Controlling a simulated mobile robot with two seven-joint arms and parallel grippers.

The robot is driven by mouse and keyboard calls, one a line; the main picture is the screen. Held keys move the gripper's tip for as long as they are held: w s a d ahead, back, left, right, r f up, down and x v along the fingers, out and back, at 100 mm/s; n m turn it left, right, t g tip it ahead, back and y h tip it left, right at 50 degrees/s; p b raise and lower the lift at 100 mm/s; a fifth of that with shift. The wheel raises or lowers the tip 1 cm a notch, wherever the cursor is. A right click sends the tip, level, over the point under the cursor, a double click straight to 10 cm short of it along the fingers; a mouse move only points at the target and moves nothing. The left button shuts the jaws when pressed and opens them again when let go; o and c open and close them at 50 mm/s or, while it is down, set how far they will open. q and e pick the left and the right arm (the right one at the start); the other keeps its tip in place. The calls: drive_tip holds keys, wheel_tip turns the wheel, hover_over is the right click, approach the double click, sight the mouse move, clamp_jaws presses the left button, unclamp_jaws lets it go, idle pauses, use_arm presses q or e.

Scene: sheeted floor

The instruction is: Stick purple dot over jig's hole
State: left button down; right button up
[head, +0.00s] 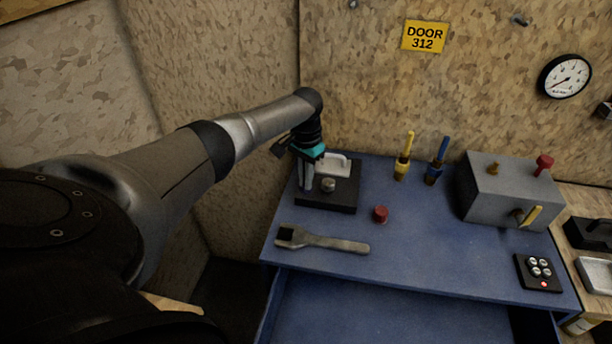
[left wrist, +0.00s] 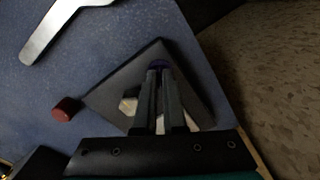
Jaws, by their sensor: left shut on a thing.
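The jig is a black square plate (head: 338,204) at the back left of the blue bench, with a white handle (head: 337,162) and a small metal knob (head: 328,184) on it. It also shows in the left wrist view as a dark plate (left wrist: 112,96). My left gripper (head: 306,186) points down over the jig's left part. In the left wrist view its fingers (left wrist: 157,72) are close together, with the purple dot (left wrist: 158,63) at their tips. Whether the dot touches the plate I cannot tell. The jig's hole is hidden. My right gripper is not in view.
A grey box (head: 508,190) and a button pad (head: 538,272) are at right. The bench's front middle is clear.

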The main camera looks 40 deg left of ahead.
use_arm(q)
drive_tip(key=c, duration=0.9)
unclamp_jaws()
wheel_tip(320, 180, up, 15)
drive_tip(key=shift+r+p, duration=0.15)
drive_tip(key=shift+p, duration=0.75)
